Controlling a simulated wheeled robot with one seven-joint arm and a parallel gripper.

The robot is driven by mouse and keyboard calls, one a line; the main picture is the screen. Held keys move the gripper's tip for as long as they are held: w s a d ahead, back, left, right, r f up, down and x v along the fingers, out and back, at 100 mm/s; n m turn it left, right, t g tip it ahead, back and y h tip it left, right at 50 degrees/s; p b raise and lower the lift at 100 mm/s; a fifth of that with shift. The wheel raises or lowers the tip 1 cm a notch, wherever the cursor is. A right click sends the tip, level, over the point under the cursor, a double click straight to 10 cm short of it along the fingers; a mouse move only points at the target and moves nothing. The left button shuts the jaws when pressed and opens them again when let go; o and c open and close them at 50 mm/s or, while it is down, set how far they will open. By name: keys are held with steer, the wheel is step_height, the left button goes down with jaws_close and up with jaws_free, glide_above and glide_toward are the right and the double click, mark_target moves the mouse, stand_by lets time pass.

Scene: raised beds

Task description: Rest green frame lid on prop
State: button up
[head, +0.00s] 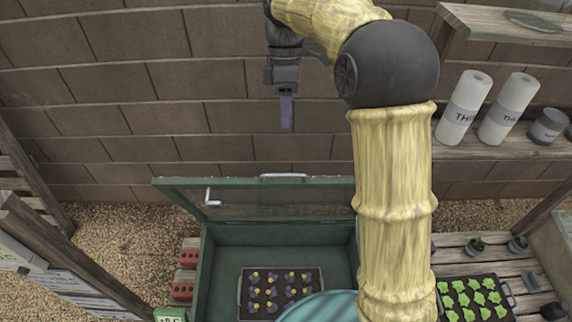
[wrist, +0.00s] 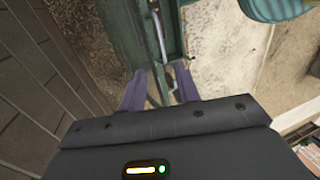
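The green frame lid (head: 335,184) stands open at the back of the green cold frame (head: 205,275), with its handle (head: 283,176) on the upper edge. A small pale bent piece (head: 212,197) shows at the lid's left; I cannot tell whether it is the prop. My gripper (head: 286,126) hangs above the lid, in front of the block wall, apparently apart from the handle. In the wrist view my gripper's purple fingers (wrist: 160,88) are spread and hold nothing. The handle (wrist: 159,35) and green lid edge (wrist: 133,30) lie beyond them.
A seedling tray (head: 240,292) is inside the frame, and another (head: 505,287) is on slats at right. A teal round object (head: 325,308) is at the front. A shelf (head: 480,150) with white rolls is at right. Gravel (head: 120,235) lies at left.

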steer(key=p, duration=0.2)
glide_above(286, 182)
step_height(286, 182, down, 14)
steer(key=shift+r, duration=0.1)
steer(key=shift+c, duration=0.3)
jaws_close()
